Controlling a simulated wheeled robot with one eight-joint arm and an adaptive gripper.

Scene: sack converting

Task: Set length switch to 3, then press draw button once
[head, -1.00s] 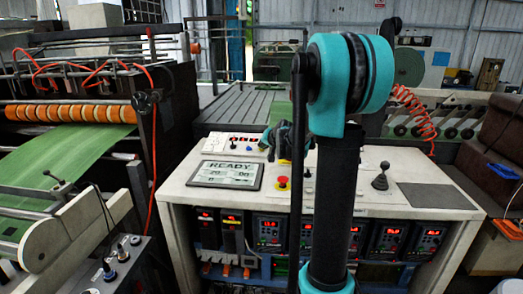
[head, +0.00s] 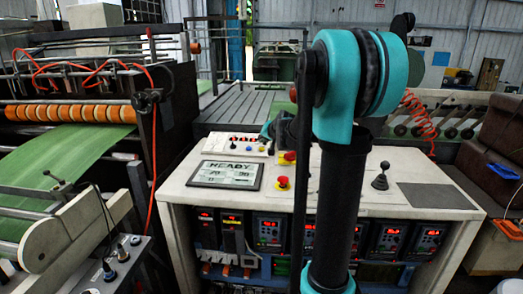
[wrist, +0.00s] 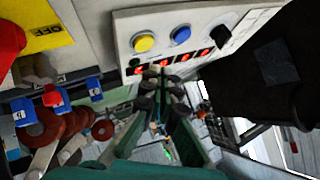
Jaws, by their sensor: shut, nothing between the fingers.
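A white control panel (head: 233,147) stands upright at the back of the console, left of my arm in the head view. In the wrist view this panel (wrist: 129,21) carries a yellow button (wrist: 143,42), a blue button (wrist: 180,34), a black knob (wrist: 220,36) and a row of small red-lit displays (wrist: 188,57). I cannot read which is the length switch or draw button, nor the switch setting. My gripper (wrist: 160,78) is shut and empty, its dark fingertips just in front of the displays. In the head view my arm partly hides it.
A red emergency button (head: 282,183) and a black joystick (head: 380,176) stand up from the top. A yellow OFF plate (wrist: 45,33) is near in the wrist view.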

